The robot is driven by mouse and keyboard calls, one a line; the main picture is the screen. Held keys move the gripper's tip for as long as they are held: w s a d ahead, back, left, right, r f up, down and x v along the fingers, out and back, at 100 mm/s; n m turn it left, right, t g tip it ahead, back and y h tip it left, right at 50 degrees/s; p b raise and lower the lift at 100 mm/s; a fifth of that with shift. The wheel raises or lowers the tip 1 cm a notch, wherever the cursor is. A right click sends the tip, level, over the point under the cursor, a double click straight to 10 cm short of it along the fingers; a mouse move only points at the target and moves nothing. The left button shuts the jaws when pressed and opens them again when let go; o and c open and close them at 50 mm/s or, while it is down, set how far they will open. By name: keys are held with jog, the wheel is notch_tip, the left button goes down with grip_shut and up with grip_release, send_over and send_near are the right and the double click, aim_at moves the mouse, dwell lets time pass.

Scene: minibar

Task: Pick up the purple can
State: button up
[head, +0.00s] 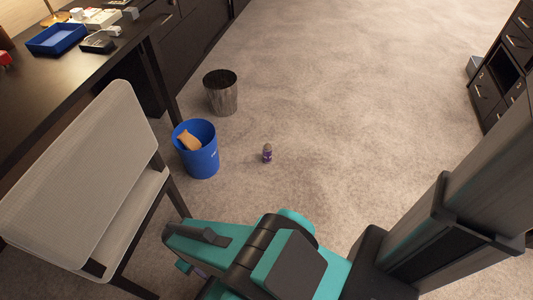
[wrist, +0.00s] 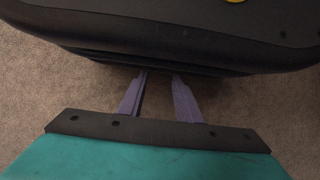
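The purple can (head: 267,153) is small and stands upright on the grey carpet, right of the blue bin, in the head view. It does not show in the wrist view. My gripper (wrist: 160,76) shows in the wrist view with two purple fingers apart and nothing between them. In the head view the gripper fingers are mostly hidden behind my teal arm, low in the picture and well apart from the can.
A blue bin (head: 203,166) holding a tan item (head: 189,140) and a metal bin (head: 221,97) stand left of the can. A chair (head: 85,165) and desk (head: 70,88) fill the left. Carpet right of the can is clear. A dark cabinet (head: 485,98) is far right.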

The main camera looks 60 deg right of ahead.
jog(key=o, duration=0.5)
jog(key=shift+w+d, duration=0.1)
jog(key=shift+d, duration=0.2)
jog(key=o, duration=0.3)
jog(key=shift+w+d+f, duration=0.2)
jog(key=w+d+f+m+t+h+b, duration=0.1)
jog(key=w+d+f+m+t+h, duration=0.15)
jog(key=w+d, duration=0.65)
jog(key=w+d+f+m+t+h+b, duration=0.1)
jog(key=w+d+f+t, duration=0.15)
jog(key=d, duration=1.15)
jog(key=w+d+f+m+t+h+b, duration=0.15)
jog(key=w+d+t, duration=0.35)
jog(key=d, duration=0.7)
jog(key=d+r+m+t+h, duration=0.1)
jog(key=d+m+t+h, duration=0.1)
jog(key=d, duration=1.6)
jog(key=s+d+t, duration=0.1)
jog(key=s+d, duration=0.2)
jog(key=s+d+r+t+b, duration=0.1)
jog(key=s+d, duration=0.1)
jog(key=d, duration=0.2)
jog(key=s+d+t+b, duration=0.1)
jog(key=s+d+t, duration=0.1)
jog(key=s+d, duration=0.1)
jog(key=shift+s+d+r, duration=0.15)
jog(key=shift+s, duration=0.15)
